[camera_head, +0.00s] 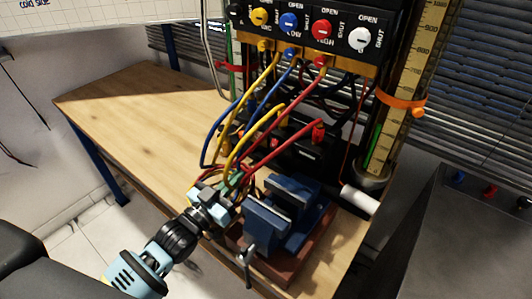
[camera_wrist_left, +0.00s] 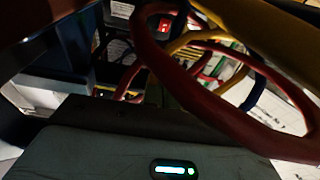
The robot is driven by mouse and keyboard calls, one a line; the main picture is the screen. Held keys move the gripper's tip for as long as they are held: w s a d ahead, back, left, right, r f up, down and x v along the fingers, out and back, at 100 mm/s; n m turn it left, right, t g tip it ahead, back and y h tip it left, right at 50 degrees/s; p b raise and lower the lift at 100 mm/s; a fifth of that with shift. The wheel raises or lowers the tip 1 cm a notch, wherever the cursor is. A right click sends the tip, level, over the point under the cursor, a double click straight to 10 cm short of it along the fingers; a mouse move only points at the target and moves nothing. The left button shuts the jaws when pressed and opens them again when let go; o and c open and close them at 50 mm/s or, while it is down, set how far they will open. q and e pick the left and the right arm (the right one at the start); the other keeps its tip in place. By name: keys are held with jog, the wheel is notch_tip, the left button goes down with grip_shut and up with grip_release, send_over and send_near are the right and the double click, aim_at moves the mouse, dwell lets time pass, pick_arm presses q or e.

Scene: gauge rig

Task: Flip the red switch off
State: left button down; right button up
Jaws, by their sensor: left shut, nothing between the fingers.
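A small lit red switch (camera_wrist_left: 164,25) shows at the top of the left wrist view, on a dark box, with a thick red cable (camera_wrist_left: 150,45) close beside it in the picture. I cannot make out which way it is tipped. In the head view I cannot pick the switch out; cables and my gripper cover that area. My left gripper (camera_head: 236,183) is shut and empty, among the lower cable loops just left of the blue vise. Whether it touches a cable is unclear. My right gripper is not in view.
A blue vise (camera_head: 282,212) stands close right of the gripper at the bench's front edge. Red, yellow and blue cables (camera_head: 262,118) hang from the valve panel (camera_head: 305,32). A white cylinder (camera_head: 360,199) lies at the right. The wooden bench (camera_head: 135,110) is clear at left.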

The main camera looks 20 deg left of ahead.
pick_arm(q)
send_near(275, 144)
notch_tip(275, 144, up, 3)
jog(key=w, duration=0.2)
jog(key=shift+w+d+f, duration=0.3)
jog(key=shift+w+f, duration=0.05)
jog(key=shift+w, duration=0.25)
jog(key=shift+w+d+f, duration=0.35)
jog(key=shift+w, duration=0.2)
jog(key=shift+w+d+f, duration=0.3)
jog(key=shift+w+f, duration=0.05)
jog(key=shift+w, duration=0.25)
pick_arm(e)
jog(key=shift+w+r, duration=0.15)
